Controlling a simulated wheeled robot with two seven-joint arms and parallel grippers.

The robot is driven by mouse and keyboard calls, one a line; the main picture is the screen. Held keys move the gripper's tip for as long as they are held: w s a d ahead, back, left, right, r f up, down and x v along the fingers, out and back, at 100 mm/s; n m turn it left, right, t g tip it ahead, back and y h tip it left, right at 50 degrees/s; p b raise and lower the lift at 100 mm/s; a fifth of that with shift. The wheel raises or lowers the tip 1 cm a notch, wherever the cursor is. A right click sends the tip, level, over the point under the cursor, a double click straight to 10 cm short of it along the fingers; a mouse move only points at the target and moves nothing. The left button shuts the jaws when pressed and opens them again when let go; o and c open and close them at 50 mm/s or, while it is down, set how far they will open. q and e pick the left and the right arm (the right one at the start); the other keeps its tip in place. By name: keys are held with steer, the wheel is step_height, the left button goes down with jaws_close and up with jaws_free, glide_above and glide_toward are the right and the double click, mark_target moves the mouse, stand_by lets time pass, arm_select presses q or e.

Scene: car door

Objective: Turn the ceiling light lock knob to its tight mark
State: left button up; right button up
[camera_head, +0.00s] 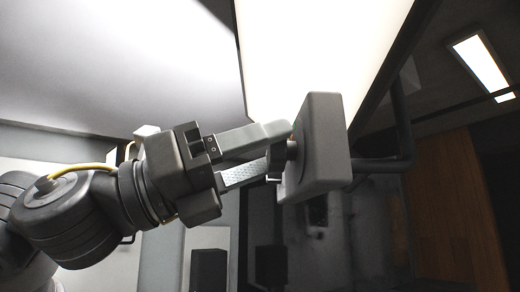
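The lock knob (291,149) is a small dark round piece on the left face of a grey box-shaped housing (325,145), beside the bright ceiling light panel (310,50). My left gripper (279,151) comes in from the left, with its two fingers reaching the knob, one above and one below. The fingers are a little apart, and their tips partly hide the knob. I cannot tell whether they press on it. No tight mark can be made out. My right gripper is not in view.
A dark bent tube (402,125) runs behind and to the right of the housing. A second, smaller lit lamp (482,62) is at the upper right. A brown wooden panel (455,200) stands at the right. Below the gripper, dark boxes (209,270) stand in the background.

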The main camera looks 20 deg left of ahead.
arm_select(q)
steer(key=c, duration=0.7)
steer(key=shift+m, duration=0.4)
steer(key=m+g+h+b, duration=0.1)
steer(key=m+g, duration=0.1)
steer(key=m, duration=0.2)
steer(key=shift+w+g, duration=0.1)
steer(key=shift+g, duration=0.2)
steer(key=m+g, duration=0.1)
steer(key=m, duration=0.2)
steer(key=m+g, duration=0.2)
steer(key=m, duration=0.1)
steer(key=shift+a+r+m+h, duration=0.1)
steer(key=shift+m+h, duration=0.2)
steer(key=shift+m, duration=0.1)
steer(key=m+g, duration=0.1)
steer(key=m, duration=0.2)
steer(key=m+g+p, duration=0.1)
steer(key=m+g, duration=0.1)
steer(key=m, duration=0.1)
steer(key=shift+r, duration=0.1)
steer(key=m+g+y+p, duration=0.1)
steer(key=m, duration=0.2)
steer(key=m+g+y+p, duration=0.1)
steer(key=m+p, duration=0.1)
steer(key=m, duration=0.1)
steer(key=shift+w, duration=0.1)
steer(key=shift+m+y, duration=0.3)
